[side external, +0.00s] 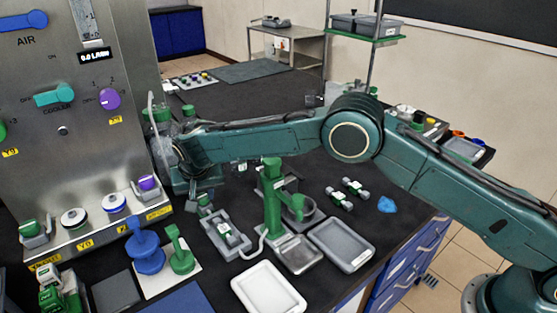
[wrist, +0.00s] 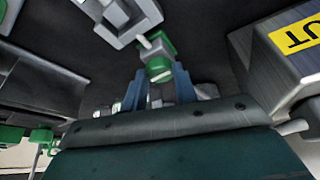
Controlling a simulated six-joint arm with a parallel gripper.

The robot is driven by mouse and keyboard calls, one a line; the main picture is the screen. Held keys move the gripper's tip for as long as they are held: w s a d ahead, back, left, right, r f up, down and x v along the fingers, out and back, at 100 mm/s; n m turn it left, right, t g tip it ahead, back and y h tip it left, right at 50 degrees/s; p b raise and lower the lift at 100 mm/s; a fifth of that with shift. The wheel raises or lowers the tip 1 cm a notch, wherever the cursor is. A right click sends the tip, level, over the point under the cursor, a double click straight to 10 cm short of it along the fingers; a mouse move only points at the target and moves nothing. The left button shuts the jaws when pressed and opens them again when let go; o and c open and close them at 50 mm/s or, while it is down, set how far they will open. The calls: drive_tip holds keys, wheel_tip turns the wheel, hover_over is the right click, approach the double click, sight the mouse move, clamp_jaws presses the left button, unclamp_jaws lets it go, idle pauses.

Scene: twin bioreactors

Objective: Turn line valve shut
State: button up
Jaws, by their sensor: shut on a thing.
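In the wrist view, the line valve (wrist: 158,62) is a small green-and-white fitting between my gripper's two blue-grey fingers (wrist: 162,85). My gripper is shut on its green part. A thin pale stem runs from it towards a grey holder (wrist: 125,25). The grey holder (side external: 212,240) is just below and to the right. My gripper hides most of the valve there, so I cannot tell how far it is turned.
A green stand (side external: 271,210) rises right of the holder. A grey tray (side external: 342,260) and white tray (side external: 268,308) lie nearby. A blue knobbed piece (side external: 147,252) and a green one (side external: 181,258) stand to the left. The steel panel (side external: 70,150) is close behind my gripper.

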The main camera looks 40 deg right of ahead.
drive_tip(key=shift+m, duration=0.4)
drive_tip(key=o, duration=1)
drive_tip(key=shift+c, duration=0.2)
drive_tip(key=shift+a+r, duration=0.1)
drive_tip(key=shift+r, duration=0.05)
drive_tip(key=v, duration=1.3)
drive_tip(key=shift+a+r, duration=0.25)
drive_tip(key=shift+r, duration=0.05)
